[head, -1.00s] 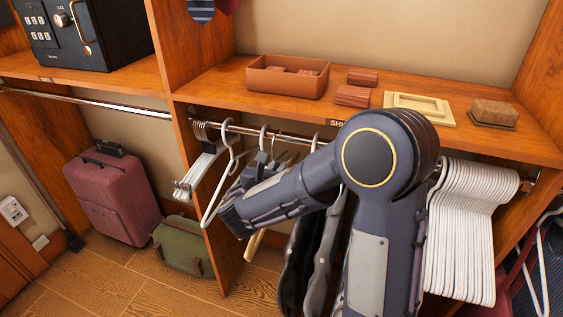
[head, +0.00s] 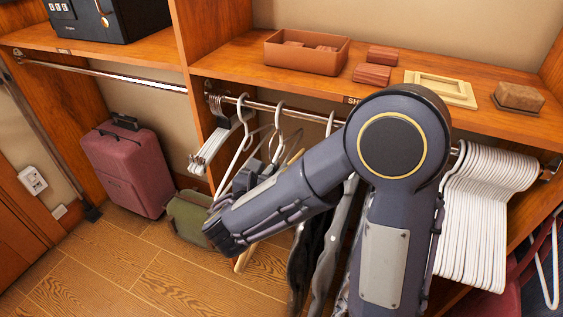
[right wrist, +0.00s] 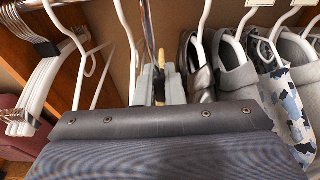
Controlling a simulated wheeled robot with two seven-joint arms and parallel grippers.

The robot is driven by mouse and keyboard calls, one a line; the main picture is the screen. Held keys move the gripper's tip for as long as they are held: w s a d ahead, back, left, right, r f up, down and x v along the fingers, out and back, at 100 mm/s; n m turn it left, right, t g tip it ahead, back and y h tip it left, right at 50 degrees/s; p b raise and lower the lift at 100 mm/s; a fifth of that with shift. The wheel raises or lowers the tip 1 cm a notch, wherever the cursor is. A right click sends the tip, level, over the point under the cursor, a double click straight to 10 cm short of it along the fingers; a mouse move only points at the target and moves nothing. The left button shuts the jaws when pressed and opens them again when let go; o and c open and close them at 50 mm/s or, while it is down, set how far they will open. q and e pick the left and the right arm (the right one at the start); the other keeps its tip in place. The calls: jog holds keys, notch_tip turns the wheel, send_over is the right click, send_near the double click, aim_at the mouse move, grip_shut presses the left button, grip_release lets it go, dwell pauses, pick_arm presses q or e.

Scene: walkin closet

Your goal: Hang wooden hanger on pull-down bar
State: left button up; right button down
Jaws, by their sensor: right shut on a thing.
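The wooden hanger (head: 243,261) shows in the head view as a tan strip, mostly hidden by my right forearm. My right gripper (head: 262,168) is shut on it, partly hidden among hanging hangers. In the right wrist view the fingers (right wrist: 159,87) pinch the wooden hanger (right wrist: 170,78), and a thin metal hook rises above them near the rail. I cannot tell whether the hook is on the rail. A metal rail (head: 255,104) runs under the shelf, and an emptier rail (head: 110,76) is at left. I cannot tell which pulls down. My left gripper is not in view.
White hangers (head: 485,215) crowd the rail's right end, and several clip hangers (head: 215,140) its left end. Hanging garments (head: 325,250) are close to my arm. A red suitcase (head: 125,170) and a green bag (head: 190,215) stand on the floor. The floor in front is clear.

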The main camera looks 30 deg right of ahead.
jog(key=shift+f+v, duration=0.25)
jog(key=shift+v, duration=1.1)
jog(key=shift+f+v, duration=0.25)
jog(key=shift+v, duration=1.1)
jog(key=shift+f+v, duration=0.25)
jog(key=shift+v, duration=1.15)
jog(key=shift+s, duration=0.1)
jog(key=shift+r, duration=0.15)
